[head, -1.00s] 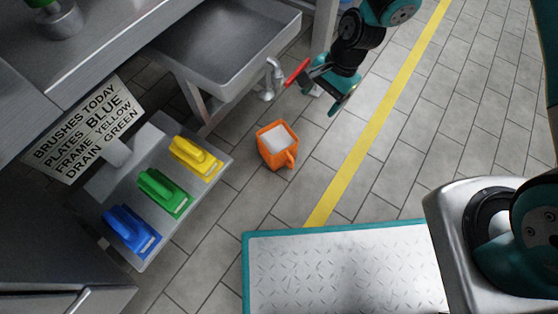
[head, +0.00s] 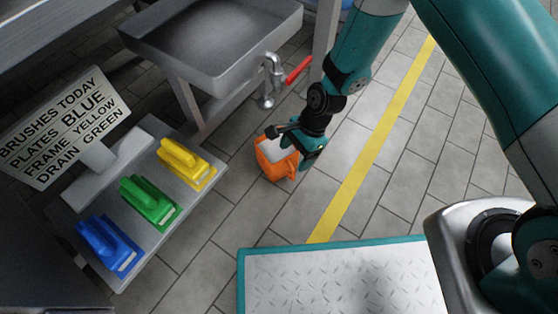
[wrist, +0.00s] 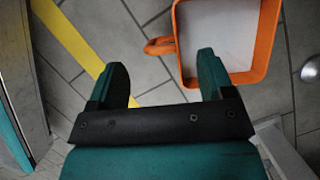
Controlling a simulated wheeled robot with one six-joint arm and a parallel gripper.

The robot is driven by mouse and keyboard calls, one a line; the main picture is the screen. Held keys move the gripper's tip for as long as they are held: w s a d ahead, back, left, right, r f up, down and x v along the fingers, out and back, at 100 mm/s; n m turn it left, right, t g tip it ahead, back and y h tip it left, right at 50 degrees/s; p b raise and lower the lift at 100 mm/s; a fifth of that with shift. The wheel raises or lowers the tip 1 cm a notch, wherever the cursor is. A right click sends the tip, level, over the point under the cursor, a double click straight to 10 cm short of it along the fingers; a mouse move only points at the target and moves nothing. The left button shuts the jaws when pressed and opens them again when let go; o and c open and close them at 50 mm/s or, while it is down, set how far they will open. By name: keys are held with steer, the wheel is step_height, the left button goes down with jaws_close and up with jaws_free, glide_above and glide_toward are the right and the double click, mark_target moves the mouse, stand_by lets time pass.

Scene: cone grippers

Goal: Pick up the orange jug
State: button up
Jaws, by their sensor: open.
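The orange jug (head: 273,172) stands upright on the tiled floor, with white contents inside. Its handle points right in the head view, and my gripper partly covers its upper right. In the wrist view the jug (wrist: 266,45) is at the upper right, with its handle (wrist: 160,46) sticking out to the left. My gripper (wrist: 163,75) is open and empty, pointing down over the floor. The handle lies ahead of the gap between the fingertips, and the right finger is close to the jug's near left corner. In the head view my gripper (head: 296,146) is at the jug's right side.
A steel sink (head: 215,55) with a drain pipe and red lever (head: 298,70) stands behind the jug. Yellow (head: 186,163), green (head: 150,202) and blue (head: 108,245) brushes lie on a grey stand at left, beside a sign (head: 60,135). Floor is clear around the yellow line (head: 375,145).

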mark_target(289, 165)
steer(key=b+x, duration=0.3)
steer(key=x, duration=0.1)
steer(key=shift+d+f, duration=0.1)
steer(key=shift+d, duration=0.05)
steer(key=shift+f+b, duration=0.25)
steer(key=shift+b, duration=0.15)
steer(key=shift+r, duration=0.1)
steer(key=c, duration=1.3)
steer(key=shift+r, duration=0.1)
steer(key=shift+c, duration=0.2)
